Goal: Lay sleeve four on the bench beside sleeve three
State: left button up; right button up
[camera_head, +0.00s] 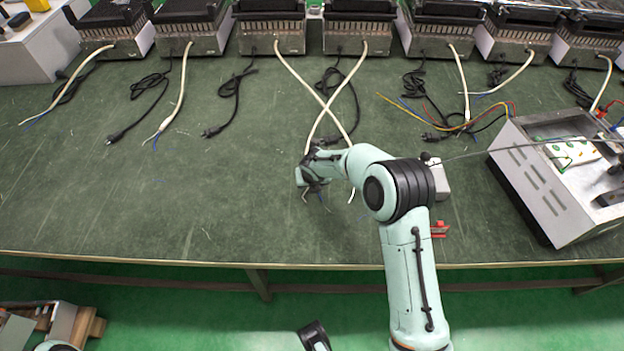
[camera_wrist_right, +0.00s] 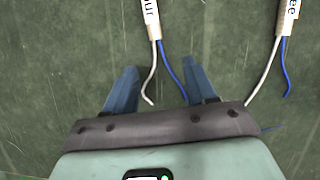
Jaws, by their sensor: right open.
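Sleeve four (camera_head: 351,75) is a cream sleeve that runs from the right of two middle heater units and crosses sleeve three (camera_head: 294,73). In the right wrist view, sleeve four (camera_wrist_right: 151,18) shows a partly cropped label. Its white and blue wires run between my blue fingers. Sleeve three (camera_wrist_right: 290,18) is to the right, apart from it and outside the fingers. My right gripper (camera_head: 315,188) is open at sleeve four's end, just above the bench; it also shows in the right wrist view (camera_wrist_right: 158,64). Contact with the sleeve cannot be told.
The green bench (camera_head: 220,215) has clear room at front left. Several heater units with sleeves and black cords line the back. A grey metal box (camera_head: 535,185) stands at right. A red item (camera_head: 439,229) and a small grey box (camera_head: 437,178) are beside my right arm.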

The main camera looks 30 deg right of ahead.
pick_arm(q)
jog(key=shift+f, duration=0.1)
pick_arm(e)
jog(key=shift+x, duration=0.9)
grip_shut()
pick_arm(q)
jog(key=shift+w+d, duration=0.1)
jog(key=shift+d, duration=0.05)
pick_arm(e)
jog(key=shift+w+d+r, duration=0.1)
